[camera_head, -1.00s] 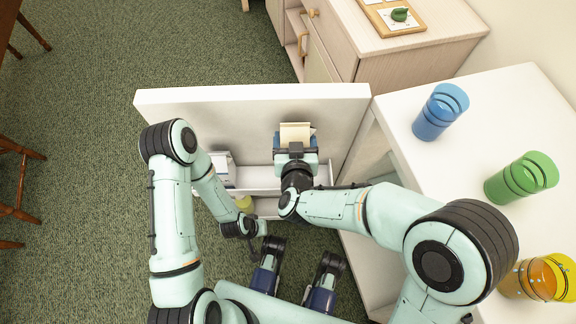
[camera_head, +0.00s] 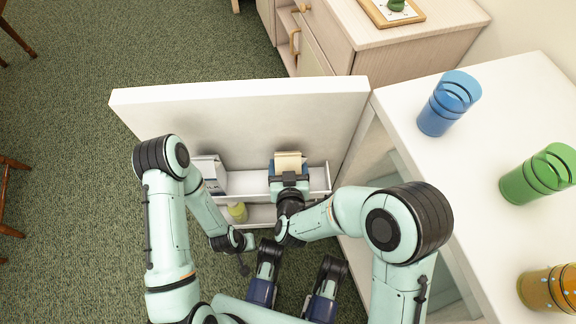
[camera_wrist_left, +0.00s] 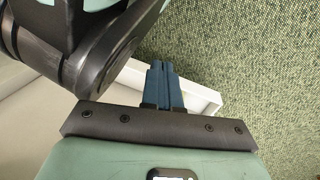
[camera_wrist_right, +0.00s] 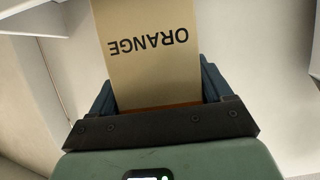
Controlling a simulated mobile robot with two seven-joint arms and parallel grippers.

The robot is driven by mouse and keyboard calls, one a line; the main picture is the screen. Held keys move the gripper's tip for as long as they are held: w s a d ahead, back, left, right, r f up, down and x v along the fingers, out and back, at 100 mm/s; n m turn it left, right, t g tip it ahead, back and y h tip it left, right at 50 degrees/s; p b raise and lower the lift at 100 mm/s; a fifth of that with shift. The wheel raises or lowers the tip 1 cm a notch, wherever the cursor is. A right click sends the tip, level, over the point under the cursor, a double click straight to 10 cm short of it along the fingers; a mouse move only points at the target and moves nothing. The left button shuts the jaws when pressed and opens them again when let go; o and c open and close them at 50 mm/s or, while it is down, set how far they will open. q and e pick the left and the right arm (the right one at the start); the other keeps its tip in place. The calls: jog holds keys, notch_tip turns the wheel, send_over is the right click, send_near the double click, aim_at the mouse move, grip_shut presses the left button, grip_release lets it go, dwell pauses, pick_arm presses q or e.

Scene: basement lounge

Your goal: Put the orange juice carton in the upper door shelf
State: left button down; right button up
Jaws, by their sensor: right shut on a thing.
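The orange juice carton (camera_head: 289,160) is tan with an "ORANGE" label and a pale top. My right gripper (camera_head: 289,176) is shut on it. In the right wrist view the carton (camera_wrist_right: 155,60) stands between the two blue fingers (camera_wrist_right: 160,95). The carton is at the right part of the upper door shelf (camera_head: 247,182); the gripper hides its base, so I cannot tell whether it rests there. My left gripper shows in the left wrist view (camera_wrist_left: 165,80), its fingers together and empty, beside a white edge and above the carpet.
A white carton (camera_head: 212,173) stands at the left of the upper shelf. A yellow-green bottle (camera_head: 237,212) is in the lower shelf. The open fridge door (camera_head: 240,95) stands behind. Blue (camera_head: 448,103), green (camera_head: 538,175) and orange (camera_head: 548,290) cups stand on the fridge top.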

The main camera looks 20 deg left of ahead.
jog(key=shift+r, duration=0.1)
jog(key=o, duration=1.4)
jog(key=shift+f, duration=0.2)
pick_arm(q)
jog(key=shift+s+f, duration=0.1)
jog(key=shift+s, duration=0.1)
pick_arm(e)
jog(key=shift+r, duration=0.25)
pick_arm(q)
jog(key=w+r+t+p, duration=0.2)
jog(key=w+r, duration=0.2)
jog(key=s+d+r+g+p, duration=0.1)
jog(key=s+d+r+p, duration=0.2)
jog(key=r+p, duration=0.1)
jog(key=shift+s+d+r+m+g+h, duration=0.3)
jog(key=shift+s+d+r+m+h, duration=0.1)
jog(key=shift+r, duration=0.25)
pick_arm(e)
jog(key=v, duration=1.2)
